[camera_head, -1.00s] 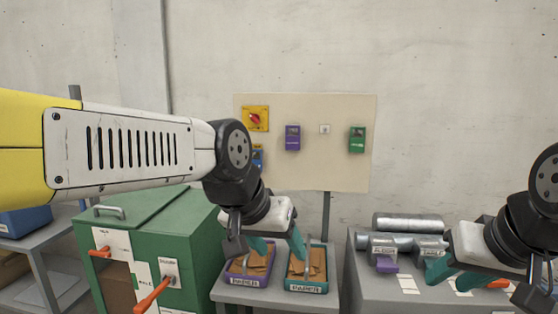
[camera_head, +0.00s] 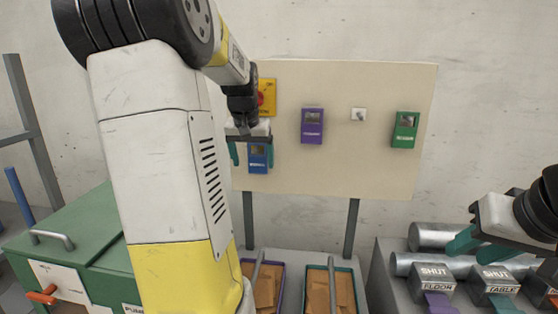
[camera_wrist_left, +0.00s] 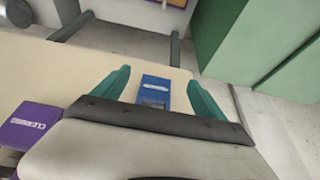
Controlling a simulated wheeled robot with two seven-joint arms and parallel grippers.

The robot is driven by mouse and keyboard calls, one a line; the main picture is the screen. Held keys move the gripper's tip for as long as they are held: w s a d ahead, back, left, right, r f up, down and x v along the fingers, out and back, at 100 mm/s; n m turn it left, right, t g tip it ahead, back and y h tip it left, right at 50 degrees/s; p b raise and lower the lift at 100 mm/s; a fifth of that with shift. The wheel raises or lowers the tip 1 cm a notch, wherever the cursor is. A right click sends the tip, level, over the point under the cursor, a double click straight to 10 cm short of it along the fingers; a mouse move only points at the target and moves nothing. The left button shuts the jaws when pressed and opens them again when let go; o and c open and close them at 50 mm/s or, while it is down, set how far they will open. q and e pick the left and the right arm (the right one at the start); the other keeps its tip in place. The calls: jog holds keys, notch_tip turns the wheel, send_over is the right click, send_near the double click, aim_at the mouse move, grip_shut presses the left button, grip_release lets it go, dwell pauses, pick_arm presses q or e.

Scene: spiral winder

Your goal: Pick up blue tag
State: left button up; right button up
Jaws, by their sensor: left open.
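In the left wrist view the blue tag (camera_wrist_left: 155,91) lies between the two teal fingers. My left gripper (camera_head: 251,154) is open at the board, with its fingers on either side of the tag and not closed on it; it also shows in the left wrist view (camera_wrist_left: 156,92). The tag's upper part is partly hidden by the gripper. My right gripper (camera_head: 462,250) is at the right, above the grey bench; its finger gap is unclear.
The yellow panel (camera_head: 267,97) is close above my left gripper. Paper trays and a green cabinet (camera_head: 85,235) stand below.

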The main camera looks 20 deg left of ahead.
aim_at(257, 155)
pick_arm(q)
jog(key=w, duration=0.2)
jog(key=w+a, duration=0.1)
jog(key=w, duration=0.2)
jog(key=shift+w+a+f, duration=0.2)
jog(key=shift+w, duration=0.1)
jog(key=shift+w+f, duration=0.1)
jog(key=shift+f, duration=0.25)
jog(key=c, duration=1.4)
